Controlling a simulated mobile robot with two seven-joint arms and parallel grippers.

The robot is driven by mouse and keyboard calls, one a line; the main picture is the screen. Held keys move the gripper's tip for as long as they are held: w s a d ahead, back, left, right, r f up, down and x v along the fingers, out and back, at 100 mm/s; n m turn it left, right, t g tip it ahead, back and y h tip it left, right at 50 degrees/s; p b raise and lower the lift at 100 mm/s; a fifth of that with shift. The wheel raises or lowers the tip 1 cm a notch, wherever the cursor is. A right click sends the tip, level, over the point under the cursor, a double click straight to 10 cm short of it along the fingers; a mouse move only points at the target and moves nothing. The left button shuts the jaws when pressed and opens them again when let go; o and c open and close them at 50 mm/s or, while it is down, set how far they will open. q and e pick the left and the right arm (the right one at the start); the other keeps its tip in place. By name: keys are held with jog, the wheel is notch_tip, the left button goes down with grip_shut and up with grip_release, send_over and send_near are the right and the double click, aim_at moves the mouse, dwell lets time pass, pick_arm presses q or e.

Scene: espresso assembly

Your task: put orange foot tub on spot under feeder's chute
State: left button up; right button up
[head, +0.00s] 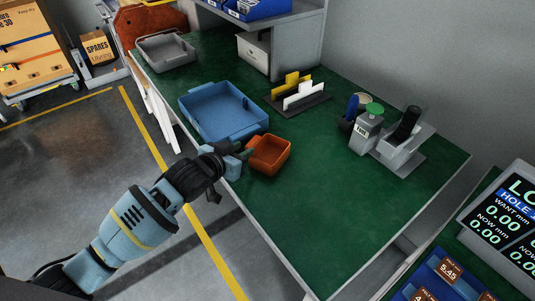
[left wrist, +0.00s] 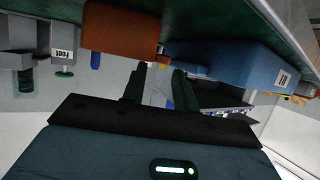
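The orange tub (head: 269,155) sits on the green table near its left front edge, and looks empty. In the left wrist view the tub (left wrist: 120,38) hangs at the top, as that picture is upside down. My left gripper (head: 243,153) is beside the tub's left side; its fingers (left wrist: 158,88) are apart with nothing seen between them. I cannot tell whether they touch the tub. The feeder (head: 365,133), labelled "Feet" with a green knob, stands at the table's right. It also shows in the left wrist view (left wrist: 60,40). The spot under its chute cannot be made out. My right gripper is not in view.
A blue bin (head: 222,112) stands just behind the tub. A rack with yellow and white plates (head: 297,93) is behind the middle. A grey stand with a black cylinder (head: 404,140) is right of the feeder. The green table between tub and feeder is clear.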

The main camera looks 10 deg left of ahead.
aim_at(253, 143)
pick_arm(q)
jog(key=shift+r+x, duration=0.2)
jog(key=shift+x, duration=2.35)
jog(key=shift+w, duration=0.1)
grip_shut()
